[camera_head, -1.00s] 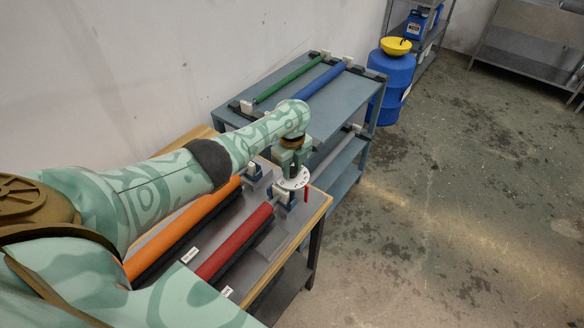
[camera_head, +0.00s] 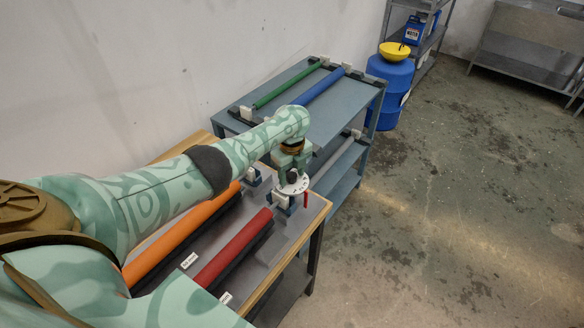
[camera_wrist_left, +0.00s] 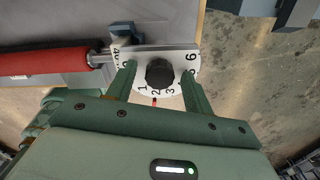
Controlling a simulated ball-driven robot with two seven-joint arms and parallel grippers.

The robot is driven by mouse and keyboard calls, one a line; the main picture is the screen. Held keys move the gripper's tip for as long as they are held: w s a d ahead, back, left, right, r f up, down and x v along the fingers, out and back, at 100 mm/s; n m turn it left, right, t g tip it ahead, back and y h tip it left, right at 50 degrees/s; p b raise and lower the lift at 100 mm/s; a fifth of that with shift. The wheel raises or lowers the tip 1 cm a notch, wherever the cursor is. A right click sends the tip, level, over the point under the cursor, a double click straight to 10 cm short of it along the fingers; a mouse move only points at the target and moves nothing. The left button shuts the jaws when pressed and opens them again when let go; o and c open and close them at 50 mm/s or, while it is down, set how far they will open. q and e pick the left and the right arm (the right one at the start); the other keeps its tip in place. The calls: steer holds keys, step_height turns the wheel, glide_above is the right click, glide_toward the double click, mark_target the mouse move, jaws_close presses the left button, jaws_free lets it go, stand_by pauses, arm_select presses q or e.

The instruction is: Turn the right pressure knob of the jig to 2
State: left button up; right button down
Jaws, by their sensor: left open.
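The jig's right pressure knob is a black knob (camera_wrist_left: 159,73) at the centre of a white numbered dial (camera_wrist_left: 181,76) in the left wrist view. A red pointer (camera_wrist_left: 155,102) stands at the dial's edge, lined up with the 2. In the head view the white dial (camera_head: 297,187) sits at the far end of the red roller (camera_head: 234,248), below my left gripper (camera_head: 291,170). My left gripper is open; in the left wrist view its fingers (camera_wrist_left: 159,85) stand on either side of the knob, apart from it. My right gripper does not show.
An orange roller (camera_head: 182,235) lies parallel to the red one on the jig. A blue-grey shelf cart (camera_head: 338,103) with green and blue rollers stands behind. A blue barrel (camera_head: 391,85) stands beyond it. The floor to the right is clear.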

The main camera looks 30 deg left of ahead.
mark_target(292, 175)
arm_select(q)
step_height(292, 175, up, 16)
steer(key=p, duration=0.7)
steer(key=shift+r, duration=0.15)
